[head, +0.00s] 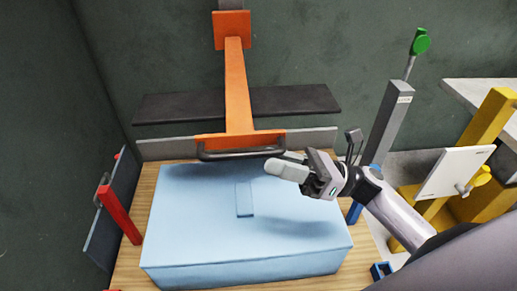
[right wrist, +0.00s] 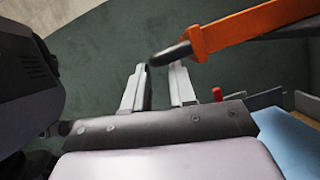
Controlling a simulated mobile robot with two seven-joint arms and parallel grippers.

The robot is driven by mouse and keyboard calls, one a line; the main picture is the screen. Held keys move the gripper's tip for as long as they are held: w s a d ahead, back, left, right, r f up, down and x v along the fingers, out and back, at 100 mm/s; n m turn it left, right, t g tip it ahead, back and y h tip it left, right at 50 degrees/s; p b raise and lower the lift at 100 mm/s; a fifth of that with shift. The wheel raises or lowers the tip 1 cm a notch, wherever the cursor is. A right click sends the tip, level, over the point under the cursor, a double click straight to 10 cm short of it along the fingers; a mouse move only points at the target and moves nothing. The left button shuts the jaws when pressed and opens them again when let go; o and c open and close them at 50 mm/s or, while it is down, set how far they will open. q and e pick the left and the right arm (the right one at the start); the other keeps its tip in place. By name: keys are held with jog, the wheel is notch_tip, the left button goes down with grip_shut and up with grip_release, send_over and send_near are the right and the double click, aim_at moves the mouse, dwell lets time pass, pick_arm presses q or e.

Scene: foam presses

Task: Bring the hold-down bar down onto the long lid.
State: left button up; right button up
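The hold-down bar looks to be the orange bar (head: 238,88) with a dark handle (head: 238,153) across its near end. It is raised above a light blue, box-shaped lid (head: 190,215) with a small raised block on top. In the right wrist view the orange bar (right wrist: 255,25) and the dark handle end (right wrist: 172,53) show near the fingertips. My right gripper (head: 280,167) is by the handle's right end, above the lid. Its two fingers (right wrist: 158,72) stand apart in the right wrist view. I cannot tell whether the handle lies between them. My left gripper is not in view.
A black board (head: 295,101) lies behind the orange bar. A grey post with a green knob (head: 421,42) stands at the right, near a yellow frame with a white plate (head: 450,172). A red post (head: 119,214) stands left of the lid on the wooden table (head: 160,171).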

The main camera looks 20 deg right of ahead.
jog(key=x, duration=0.4)
jog(key=shift+p, duration=0.3)
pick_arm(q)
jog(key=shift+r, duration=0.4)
